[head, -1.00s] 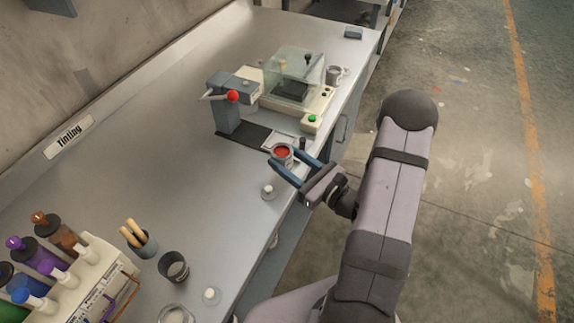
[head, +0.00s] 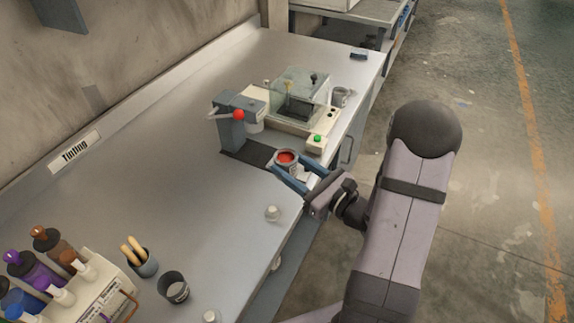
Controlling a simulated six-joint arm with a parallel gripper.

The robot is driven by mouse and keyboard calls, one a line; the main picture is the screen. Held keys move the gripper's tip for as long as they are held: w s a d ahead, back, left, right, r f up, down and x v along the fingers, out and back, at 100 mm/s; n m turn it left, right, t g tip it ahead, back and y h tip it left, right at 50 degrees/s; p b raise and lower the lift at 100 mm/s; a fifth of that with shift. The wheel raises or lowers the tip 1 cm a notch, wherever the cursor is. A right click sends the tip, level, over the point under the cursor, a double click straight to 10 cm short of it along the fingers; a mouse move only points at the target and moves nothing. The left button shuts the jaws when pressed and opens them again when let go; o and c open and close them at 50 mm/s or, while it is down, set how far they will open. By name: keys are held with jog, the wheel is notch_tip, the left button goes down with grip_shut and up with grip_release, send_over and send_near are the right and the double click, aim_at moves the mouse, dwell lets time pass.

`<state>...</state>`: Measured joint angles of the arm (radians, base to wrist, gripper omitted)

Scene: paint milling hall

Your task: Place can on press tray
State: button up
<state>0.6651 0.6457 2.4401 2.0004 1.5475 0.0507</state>
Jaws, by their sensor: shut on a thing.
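A small open can (head: 286,159) of red paint is between the blue fingers of my gripper (head: 290,176), which is shut on it. The can is upright. It is over a pale flat tray (head: 303,172) at the end of the press's dark base plate (head: 244,151). Most of the tray is hidden behind the can and fingers, and I cannot tell whether the can touches it. The grey press (head: 231,130), with a red-knobbed lever, stands left of the can.
A cream machine with a clear cover (head: 300,95) and green button (head: 317,139) stands just behind the can. A grey cup (head: 340,97) is beside it. A small white-topped item (head: 272,213) is in front. Bottles, brushes and a dark cup (head: 174,287) are front left. The bench's middle left is clear.

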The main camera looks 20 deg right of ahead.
jog(key=f+b, duration=0.2)
jog(key=w+f+b, duration=0.1)
jog(key=f+b, duration=0.2)
jog(key=shift+w+d, duration=0.1)
jog(key=shift+w, duration=0.1)
jog(key=w+b, duration=0.1)
jog(key=w+d+y+b, duration=0.1)
jog(key=w+n+b, duration=0.1)
jog(key=shift+w+d+r+g, duration=0.1)
jog(key=shift+w+d+g, duration=0.15)
jog(key=shift+w+g, duration=0.15)
jog(key=shift+w+d+r+n+g+y+b, duration=0.55)
jog(key=shift+w+d+r+n+g+y, duration=0.45)
jog(key=shift+w+r+n+g+y, duration=1.75)
jog(key=shift+m+t+h, duration=0.45)
jog(key=shift+m+t, duration=0.5)
jog(key=shift+w+f, duration=0.15)
jog(key=shift+f, duration=0.95)
jog(key=shift+w+f, duration=0.1)
jog(key=shift+f, duration=0.95)
jog(key=shift+f, duration=0.15)
jog(key=shift+f, duration=1.7)
jog(key=shift+f, duration=0.1)
